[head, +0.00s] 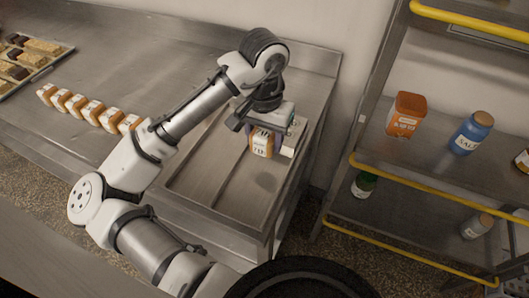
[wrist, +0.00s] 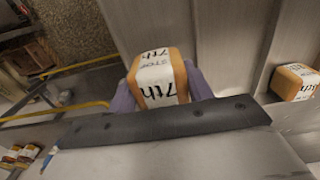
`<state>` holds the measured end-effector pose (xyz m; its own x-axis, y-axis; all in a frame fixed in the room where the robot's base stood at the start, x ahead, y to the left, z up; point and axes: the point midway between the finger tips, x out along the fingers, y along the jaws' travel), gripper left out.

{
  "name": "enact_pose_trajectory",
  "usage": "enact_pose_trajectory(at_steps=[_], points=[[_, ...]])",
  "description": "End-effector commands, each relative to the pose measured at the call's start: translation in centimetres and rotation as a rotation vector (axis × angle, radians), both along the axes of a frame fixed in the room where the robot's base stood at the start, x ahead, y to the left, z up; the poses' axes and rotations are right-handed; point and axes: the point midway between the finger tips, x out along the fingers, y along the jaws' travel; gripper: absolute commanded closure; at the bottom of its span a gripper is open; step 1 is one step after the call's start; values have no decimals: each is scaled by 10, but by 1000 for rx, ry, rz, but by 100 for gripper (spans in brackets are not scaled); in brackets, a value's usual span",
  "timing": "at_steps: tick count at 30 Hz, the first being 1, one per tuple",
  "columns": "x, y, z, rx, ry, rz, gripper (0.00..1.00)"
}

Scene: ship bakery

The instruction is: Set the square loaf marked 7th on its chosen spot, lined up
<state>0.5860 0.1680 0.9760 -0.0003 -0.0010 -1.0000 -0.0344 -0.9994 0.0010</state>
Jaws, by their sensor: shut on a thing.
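The square loaf marked 7th (head: 261,142) has a golden crust and a white paper band with black lettering. My gripper (head: 270,124) is shut on it over the right part of the steel counter. In the wrist view the loaf (wrist: 160,80) sits between the two finger pads, its "7th" band facing the camera. Whether its underside touches the counter I cannot tell. Several banded loaves (head: 88,108) stand in a slanting row on the counter to the left. The nearest row loaf also shows in the wrist view (wrist: 294,82).
Low raised strips (head: 222,175) run along the counter near the held loaf. A tray of pastries (head: 35,58) lies at the far left. A shelf rack with yellow rails (head: 440,178) holds tins and jars at the right. The counter's back stretch is clear.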

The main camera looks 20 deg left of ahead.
Motion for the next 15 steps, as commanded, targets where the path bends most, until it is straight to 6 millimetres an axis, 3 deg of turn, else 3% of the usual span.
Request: enact_pose_trajectory(at_steps=[15], points=[[0,0,-62,0,1,0,73]])
